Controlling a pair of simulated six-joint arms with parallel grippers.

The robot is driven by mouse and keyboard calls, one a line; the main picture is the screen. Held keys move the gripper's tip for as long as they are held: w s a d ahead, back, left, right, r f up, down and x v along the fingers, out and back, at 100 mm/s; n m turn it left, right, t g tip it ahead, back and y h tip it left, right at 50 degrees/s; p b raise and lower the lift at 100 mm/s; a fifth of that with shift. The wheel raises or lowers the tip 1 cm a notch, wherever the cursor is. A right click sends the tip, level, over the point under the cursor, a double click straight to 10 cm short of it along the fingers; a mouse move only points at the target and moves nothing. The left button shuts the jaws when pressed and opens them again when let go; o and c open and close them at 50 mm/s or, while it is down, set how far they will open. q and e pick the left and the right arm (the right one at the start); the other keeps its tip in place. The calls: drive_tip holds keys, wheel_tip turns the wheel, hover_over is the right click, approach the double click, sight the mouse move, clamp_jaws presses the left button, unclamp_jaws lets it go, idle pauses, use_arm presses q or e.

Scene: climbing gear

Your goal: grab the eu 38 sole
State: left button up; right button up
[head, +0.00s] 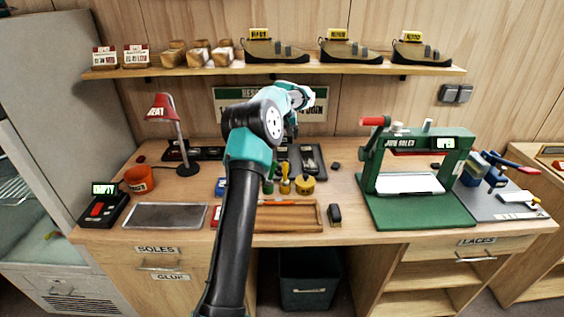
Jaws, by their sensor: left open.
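No label reading EU 38 can be made out, so I cannot tell which thing is that sole. Dark flat pieces lie in a black tray (313,160) at the back middle of the bench, partly hidden by my arm. A closed drawer marked SOLES (158,250) is at the front left of the bench. My left gripper (293,133) is open above the back of the bench, near the black tray, and its fingers are small and partly hidden by its own arm. My right gripper is not in view.
A green press (418,210) stands at the right and a red lamp (163,108) at the back left. Shoes (273,50) stand on the wall shelf.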

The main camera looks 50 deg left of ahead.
use_arm(q)
hover_over(283, 158)
drive_tip(key=shift+s+d+f, duration=0.1)
drive_tip(key=shift+d+f, duration=0.05)
drive_tip(key=shift+f, duration=0.95)
drive_tip(key=shift+s+d+f, duration=0.1)
drive_tip(key=shift+f, duration=1.05)
drive_tip(key=shift+s+d+f, duration=0.1)
drive_tip(key=shift+d+f, duration=0.05)
drive_tip(key=shift+f, duration=0.95)
drive_tip(key=shift+w+a+f, duration=0.1)
drive_tip(key=shift+a+f, duration=0.1)
drive_tip(key=shift+f, duration=1.1)
drive_tip(key=shift+w+a+f, duration=0.1)
drive_tip(key=shift+a+f, duration=0.05)
drive_tip(key=shift+f, duration=1.15)
drive_tip(key=c, duration=1.1)
